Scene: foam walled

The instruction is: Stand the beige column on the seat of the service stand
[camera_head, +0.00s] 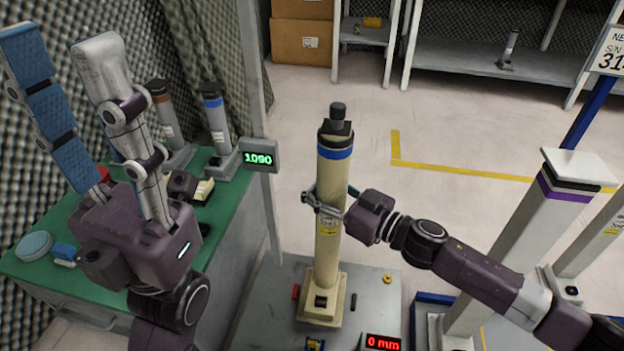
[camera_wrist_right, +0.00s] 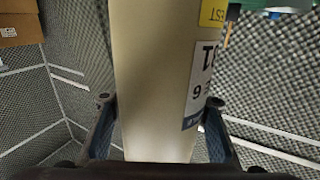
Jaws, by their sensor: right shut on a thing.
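The beige column (camera_head: 329,240), with a blue band and a dark top, is upright over a grey plate (camera_head: 262,318) in the head view. Its square beige base (camera_head: 320,310) appears to be on that plate; I cannot tell if there is a small gap. My right gripper (camera_head: 328,206) is shut around the column's middle. In the right wrist view the column (camera_wrist_right: 150,90) fills the space between the fingers, with its labels to the right. My left gripper (camera_head: 62,45) is open and empty, fingers pointing up, over the left side. I cannot tell which part is the service stand's seat.
A green bench (camera_head: 235,215) with several instruments is at left. A pole display (camera_head: 258,157) reads 1090; a red display (camera_head: 383,343) reads 0 mm. A purple-banded column (camera_head: 515,235) stands at right. Shelves (camera_head: 480,62) are at the back; open floor lies before them.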

